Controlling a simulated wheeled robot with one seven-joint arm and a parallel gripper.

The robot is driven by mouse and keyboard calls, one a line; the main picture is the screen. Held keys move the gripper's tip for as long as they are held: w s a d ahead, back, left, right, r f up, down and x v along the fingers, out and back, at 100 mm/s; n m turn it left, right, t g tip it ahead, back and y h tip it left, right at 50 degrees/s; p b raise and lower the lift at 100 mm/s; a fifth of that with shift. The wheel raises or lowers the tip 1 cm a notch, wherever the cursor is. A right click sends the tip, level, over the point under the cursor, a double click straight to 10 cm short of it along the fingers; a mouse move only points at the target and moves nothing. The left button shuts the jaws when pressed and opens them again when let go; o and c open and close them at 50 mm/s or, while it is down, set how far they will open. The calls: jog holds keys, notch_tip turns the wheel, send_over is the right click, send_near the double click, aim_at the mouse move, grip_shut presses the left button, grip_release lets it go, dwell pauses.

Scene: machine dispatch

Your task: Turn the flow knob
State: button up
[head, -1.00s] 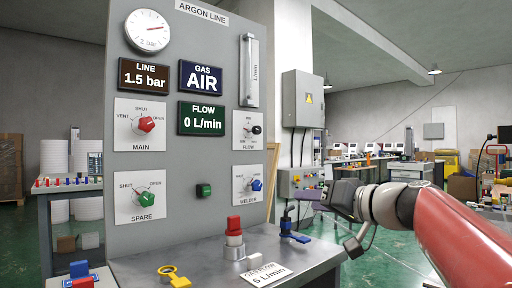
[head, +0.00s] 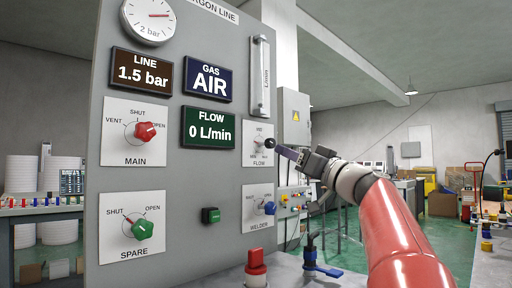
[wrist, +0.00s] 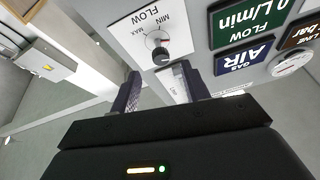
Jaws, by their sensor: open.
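The flow knob (head: 269,143) is small and black, on a white plate marked FLOW (head: 258,161) at the right edge of the grey panel. In the wrist view the picture is upside down, and the flow knob (wrist: 160,54) shows just beyond my fingertips, between their lines. My gripper (head: 281,151) is right of the knob, close to it, with its fingers pointing at the panel. In the wrist view my gripper (wrist: 160,68) is open, fingers apart and nothing between them. I cannot tell whether a finger touches the knob. The green flow display (head: 209,129) reads 0 L/min.
A blue WELDER knob (head: 269,208) sits below the flow knob, and a clear flow tube (head: 260,76) above. Red MAIN (head: 146,132) and green SPARE (head: 145,229) knobs are further left. A red part (head: 256,260) and blue valve (head: 318,264) stand on the bench.

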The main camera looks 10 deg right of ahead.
aim_at(273, 145)
jog(key=p+x, duration=0.3)
jog(key=x, duration=0.4)
jog(key=shift+s+r, duration=0.1)
jog(key=shift+w+a+r, duration=0.1)
jog(key=shift+w+a, duration=0.15)
jog(key=shift+w, duration=0.15)
jog(key=c, duration=1)
